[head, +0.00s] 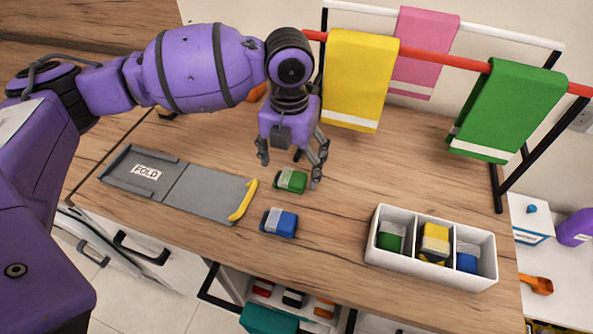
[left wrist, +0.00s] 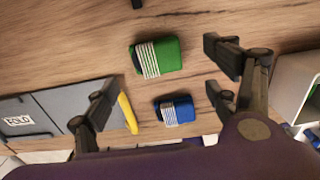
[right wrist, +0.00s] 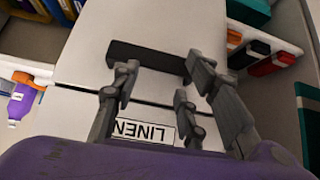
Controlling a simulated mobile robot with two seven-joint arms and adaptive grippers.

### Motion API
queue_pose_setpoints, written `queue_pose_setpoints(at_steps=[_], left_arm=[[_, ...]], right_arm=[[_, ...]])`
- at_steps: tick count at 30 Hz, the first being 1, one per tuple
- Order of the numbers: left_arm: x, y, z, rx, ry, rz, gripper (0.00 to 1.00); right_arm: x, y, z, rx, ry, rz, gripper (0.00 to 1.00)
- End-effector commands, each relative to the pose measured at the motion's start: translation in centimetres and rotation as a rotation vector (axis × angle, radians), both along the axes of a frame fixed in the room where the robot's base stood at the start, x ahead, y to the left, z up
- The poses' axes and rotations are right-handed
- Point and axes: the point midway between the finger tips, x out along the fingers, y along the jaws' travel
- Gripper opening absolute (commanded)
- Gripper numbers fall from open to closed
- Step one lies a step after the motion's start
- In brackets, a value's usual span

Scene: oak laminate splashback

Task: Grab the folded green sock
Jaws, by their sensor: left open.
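The folded green sock (head: 291,181), with a pale striped band, lies on the wooden counter. It shows in the left wrist view (left wrist: 160,57) above the middle. My left gripper (head: 291,168) is open and empty just above and behind this sock, its fingers spread; they also show in the left wrist view (left wrist: 160,95). Another green item (head: 391,236) sits in the left compartment of the white box (head: 377,258). My right gripper (right wrist: 160,82) has its fingers apart near a dark handle (right wrist: 135,54) on a LINEN-labelled front; whether it touches is unclear.
A folded blue sock (head: 280,223) lies just in front of the green one. A grey folding board (head: 195,190) with a yellow edge is to the left. Yellow (head: 360,75), pink (head: 425,45) and green (head: 508,105) towels hang on a rack behind. Bare counter lies between sock and box.

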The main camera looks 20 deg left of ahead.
Motion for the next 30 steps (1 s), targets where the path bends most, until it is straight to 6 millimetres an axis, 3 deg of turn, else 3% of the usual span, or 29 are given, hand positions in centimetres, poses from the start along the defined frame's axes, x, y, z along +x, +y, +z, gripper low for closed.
queue_pose_setpoints(at_steps=[9, 16, 25, 30], left_arm=[[0.1, 0.5, -4.3, 0.000, 0.001, -0.001, 0.80], [0.2, 0.5, -4.6, 0.000, -0.002, -0.001, 0.80], [0.1, 0.5, -4.5, 0.000, -0.001, -0.001, 0.42], [0.1, 0.5, -4.5, 0.000, -0.002, -0.001, 0.39]], right_arm=[[1.0, 0.1, 0.6, 0.001, -0.021, 0.002, 0.40], [1.0, 0.1, 0.6, 0.002, -0.020, 0.002, 0.40], [1.0, 0.3, 0.6, 0.005, -0.019, -0.002, 0.40], [0.9, 0.3, 0.6, 0.005, -0.018, -0.002, 0.40]])
